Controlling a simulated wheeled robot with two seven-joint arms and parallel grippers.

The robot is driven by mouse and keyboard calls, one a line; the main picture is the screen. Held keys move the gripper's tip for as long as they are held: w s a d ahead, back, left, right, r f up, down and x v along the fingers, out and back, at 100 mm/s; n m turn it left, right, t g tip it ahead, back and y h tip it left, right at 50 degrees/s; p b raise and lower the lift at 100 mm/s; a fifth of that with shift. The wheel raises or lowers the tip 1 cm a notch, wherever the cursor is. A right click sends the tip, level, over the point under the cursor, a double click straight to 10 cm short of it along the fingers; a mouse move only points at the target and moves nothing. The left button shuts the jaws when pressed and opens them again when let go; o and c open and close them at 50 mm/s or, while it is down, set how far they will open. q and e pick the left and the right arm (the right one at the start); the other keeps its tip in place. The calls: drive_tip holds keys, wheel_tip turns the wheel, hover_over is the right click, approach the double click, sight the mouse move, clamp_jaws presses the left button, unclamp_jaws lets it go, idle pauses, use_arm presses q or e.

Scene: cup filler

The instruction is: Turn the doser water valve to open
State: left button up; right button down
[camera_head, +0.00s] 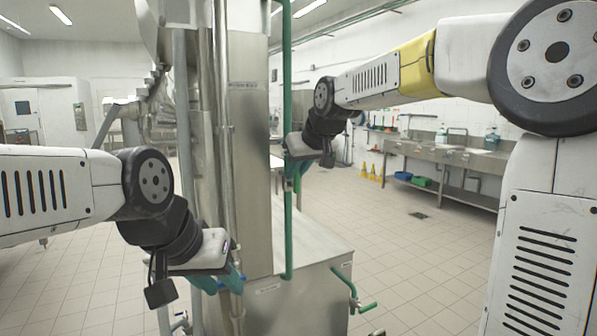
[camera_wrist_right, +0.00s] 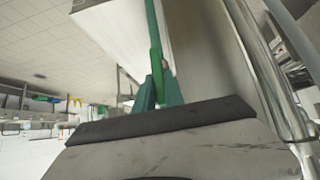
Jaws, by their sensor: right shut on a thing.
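The filler machine (camera_head: 250,130) stands in the middle of the head view, with a vertical green pipe (camera_head: 287,60) along its right side. In the right wrist view a green valve handle (camera_wrist_right: 155,62) lies between the teal fingers of my right gripper (camera_wrist_right: 160,92). That gripper (camera_head: 291,168) is beside the green pipe in the head view and shut on the handle, which it largely hides there. My left gripper (camera_head: 222,283) is low in front of the machine, its teal fingers apart, with nothing seen between them.
Another green lever (camera_head: 368,307) sticks out from the machine's lower cabinet (camera_head: 300,293). A steel sink counter (camera_head: 450,155) stands along the right wall, with blue and green tubs below. The tiled floor between is clear.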

drive_tip(key=c, duration=1.4)
unclamp_jaws()
drive_tip(key=shift+f, duration=0.1)
drive_tip(key=shift+c, duration=0.2)
drive_tip(key=shift+s, duration=0.1)
drive_tip(key=v, duration=0.7)
drive_tip(key=shift+s+r, duration=0.2)
drive_tip(key=shift+r, duration=0.05)
drive_tip(key=shift+d, duration=0.2)
drive_tip(key=s+d+f+m, duration=0.1)
drive_tip(key=s+d+f, duration=0.3)
drive_tip(key=s, duration=0.4)
drive_tip(key=s+d+f+m+g+h, duration=0.1)
drive_tip(key=s+d+f+m, duration=0.1)
drive_tip(key=s+d+f, duration=0.3)
drive_tip(key=s+d+f+m+h, duration=0.1)
drive_tip(key=s+d+f+m, duration=0.1)
drive_tip(key=s+d+f, duration=0.3)
drive_tip(key=s+f, duration=0.3)
drive_tip(key=s, duration=0.2)
drive_tip(key=shift+s+d+f+g, duration=0.2)
drive_tip(key=shift+s+f+g, duration=0.05)
drive_tip(key=shift+s+g, duration=0.05)
